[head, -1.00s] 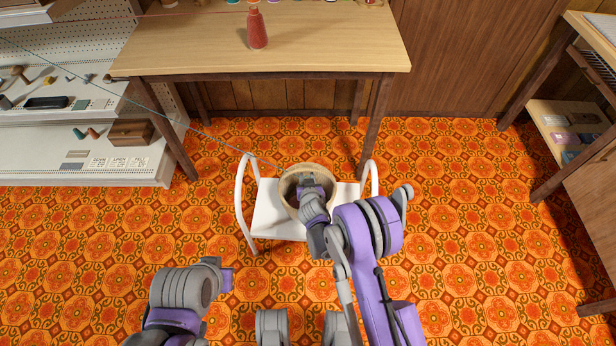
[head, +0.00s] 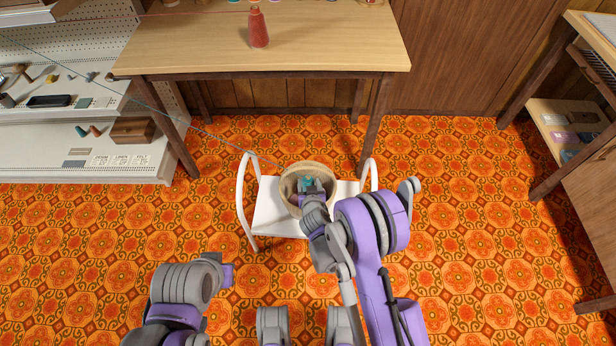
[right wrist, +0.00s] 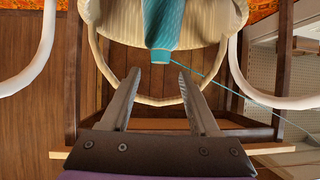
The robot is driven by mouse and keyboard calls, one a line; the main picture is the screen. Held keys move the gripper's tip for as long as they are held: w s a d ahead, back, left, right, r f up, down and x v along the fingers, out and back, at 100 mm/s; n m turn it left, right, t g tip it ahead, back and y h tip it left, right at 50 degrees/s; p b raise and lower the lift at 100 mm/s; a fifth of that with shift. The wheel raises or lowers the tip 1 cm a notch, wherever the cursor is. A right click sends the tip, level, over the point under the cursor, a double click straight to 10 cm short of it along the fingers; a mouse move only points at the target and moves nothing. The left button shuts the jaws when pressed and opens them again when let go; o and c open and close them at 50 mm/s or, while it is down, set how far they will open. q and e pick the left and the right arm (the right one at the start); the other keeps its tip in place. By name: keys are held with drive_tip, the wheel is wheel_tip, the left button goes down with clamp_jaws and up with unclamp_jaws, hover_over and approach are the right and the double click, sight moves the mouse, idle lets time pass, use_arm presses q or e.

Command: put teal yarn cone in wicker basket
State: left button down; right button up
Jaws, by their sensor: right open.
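The teal yarn cone (right wrist: 163,25) is inside the wicker basket (right wrist: 112,30) in the right wrist view, with a thin teal thread running off to the right. In the head view a bit of the cone (head: 306,183) shows within the basket (head: 325,171), just beyond my right gripper (head: 308,189). In the right wrist view my right gripper (right wrist: 155,80) is open, its fingers apart and clear of the cone's tip. The cone's far end is hidden. My left arm is at the lower left of the head view; its fingers cannot be made out.
The basket stands on a white stool (head: 268,208) with curved side rails. A wooden table (head: 330,45) behind it carries a red cone (head: 258,28). Shelves (head: 85,150) stand at left and a cabinet (head: 575,140) at right. Patterned floor is free around the stool.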

drive_tip(key=s+d+r+m+g+h, duration=0.1)
drive_tip(key=s+d+r+g, duration=0.1)
drive_tip(key=s+d+r, duration=0.6)
drive_tip(key=s+d+r+g+h, duration=0.15)
drive_tip(key=s+d+r, duration=0.35)
drive_tip(key=r, duration=0.5)
drive_tip(key=s+d+r+g, duration=0.2)
drive_tip(key=s, duration=0.9)
drive_tip(key=s+d+r+g+y, duration=0.1)
drive_tip(key=s+d+r+g, duration=0.1)
drive_tip(key=s, duration=0.8)
drive_tip(key=shift+s+r+p, duration=0.35)
drive_tip(key=shift+r, duration=0.3)
